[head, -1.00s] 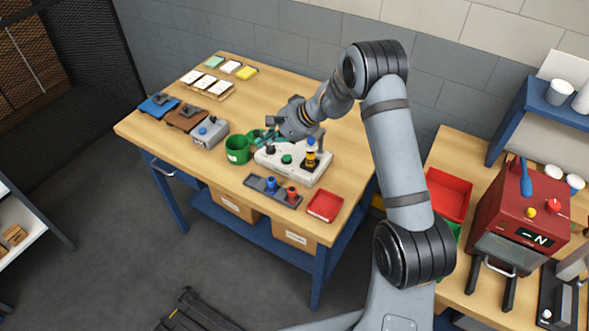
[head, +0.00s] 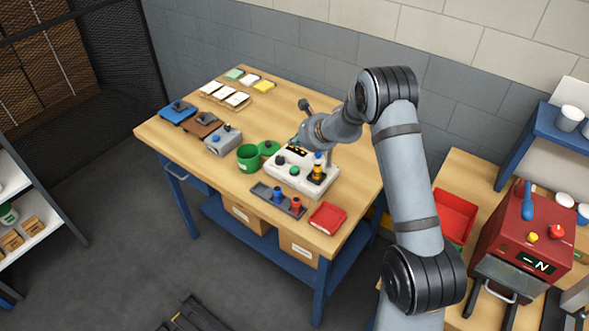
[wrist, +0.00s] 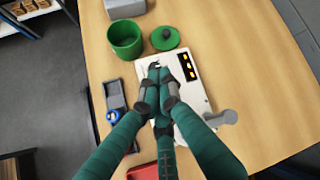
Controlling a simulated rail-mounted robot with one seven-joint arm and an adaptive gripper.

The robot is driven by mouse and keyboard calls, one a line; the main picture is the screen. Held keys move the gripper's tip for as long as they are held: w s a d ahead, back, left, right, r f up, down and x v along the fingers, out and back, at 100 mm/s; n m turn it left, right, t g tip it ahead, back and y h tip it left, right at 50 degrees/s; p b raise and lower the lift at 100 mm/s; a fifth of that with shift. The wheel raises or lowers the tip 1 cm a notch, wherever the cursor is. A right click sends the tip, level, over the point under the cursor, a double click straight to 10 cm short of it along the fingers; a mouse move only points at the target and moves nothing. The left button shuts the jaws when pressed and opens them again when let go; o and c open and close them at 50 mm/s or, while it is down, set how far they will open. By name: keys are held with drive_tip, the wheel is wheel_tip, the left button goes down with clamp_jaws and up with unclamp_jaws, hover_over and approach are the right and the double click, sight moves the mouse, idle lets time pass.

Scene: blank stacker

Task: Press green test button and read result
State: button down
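The white test box (head: 283,178) stands near the table's front, with a green button (head: 294,171) and a black knob (head: 280,160) on top. A dark display (head: 297,150) at its back shows yellow marks, too small to read; the display also shows in the wrist view (wrist: 187,66). A yellow-and-black part (head: 316,173) with a light top stands at the box's right. My gripper (wrist: 157,70) is over the box in the wrist view, its green fingers together with nothing visible held. The fingers hide the button there; contact cannot be told.
A green cup (wrist: 126,48) and its lid (wrist: 165,37) sit beside the box. A dark tray (head: 264,193) with blue and red pieces and a red tray (head: 327,218) lie in front. A grey lever (wrist: 220,118) sticks out beside the box.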

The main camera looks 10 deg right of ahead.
drive_tip(key=b, duration=0.6)
hover_over(295, 171)
wheel_tip(295, 171, down, 8)
drive_tip(key=shift+w+r, duration=0.1)
drive_tip(key=shift+f+b, duration=0.55)
drive_tip(key=shift+b, duration=0.25)
drive_tip(key=shift+f+b, duration=0.85)
drive_tip(key=shift+b, duration=0.5)
idle(1.1)
drive_tip(key=shift+r, duration=0.1)
drive_tip(key=shift+r+p, duration=0.5)
drive_tip(key=shift+r, duration=0.3)
drive_tip(key=shift+r+p, duration=1.8)
drive_tip(key=shift+r, duration=0.7)
